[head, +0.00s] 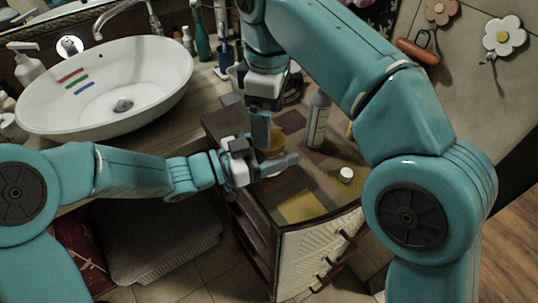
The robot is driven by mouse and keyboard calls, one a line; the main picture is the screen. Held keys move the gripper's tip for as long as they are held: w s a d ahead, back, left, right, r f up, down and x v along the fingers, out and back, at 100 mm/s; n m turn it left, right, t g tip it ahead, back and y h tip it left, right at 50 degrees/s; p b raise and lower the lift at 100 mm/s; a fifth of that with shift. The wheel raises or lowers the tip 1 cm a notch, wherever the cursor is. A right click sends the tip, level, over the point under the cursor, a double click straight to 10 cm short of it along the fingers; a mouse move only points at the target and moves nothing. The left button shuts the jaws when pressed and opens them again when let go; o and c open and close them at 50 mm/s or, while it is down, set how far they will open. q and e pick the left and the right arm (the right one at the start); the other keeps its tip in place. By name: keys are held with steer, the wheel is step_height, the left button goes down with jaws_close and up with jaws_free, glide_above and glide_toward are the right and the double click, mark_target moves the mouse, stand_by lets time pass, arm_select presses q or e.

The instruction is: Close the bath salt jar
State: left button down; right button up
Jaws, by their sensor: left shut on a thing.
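An amber-brown jar (273,143), which looks like the bath salt jar, is at the corner of the wooden cabinet top. My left gripper (274,166) comes in from the left and is shut on it; its fingers hide the jar's lower part. My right gripper (262,130) points down at the jar's top from above. Its fingers overlap the jar in the view, so I cannot tell whether they are open or shut, or hold a lid. A small round white object (345,174) lies on the cabinet top to the right; I cannot tell whether it is a lid.
A grey bottle (316,120) stands behind the jar on the cabinet (330,160). A white basin (140,65) with coloured stripes sits on the counter at left. A soap dispenser (27,66) stands beyond it. Brushes and bottles stand behind my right gripper. My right arm covers much of the right side.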

mark_target(269, 154)
steer(key=shift+c, duration=0.4)
steer(key=shift+s+d+r+n, duration=0.1)
steer(key=shift+s+d+n, duration=0.05)
steer(key=shift+n, duration=0.85)
steer(key=shift+d+r+n, duration=0.15)
steer(key=shift+r+n, duration=0.25)
steer(key=shift+n, duration=0.5)
steer(key=n, duration=0.2)
steer(key=r+n, duration=0.1)
steer(key=shift+d+r+n, duration=0.15)
steer(key=shift+r+n, duration=0.15)
steer(key=shift+n, duration=0.1)
steer(key=shift+r+n, duration=0.55)
steer(key=shift+n, duration=0.55)
steer(key=shift+w+a+f, duration=0.1)
steer(key=shift+w+a, duration=0.1)
steer(key=shift+a, duration=0.3)
steer(key=shift+f, duration=0.1)
steer(key=shift+f, duration=3.9)
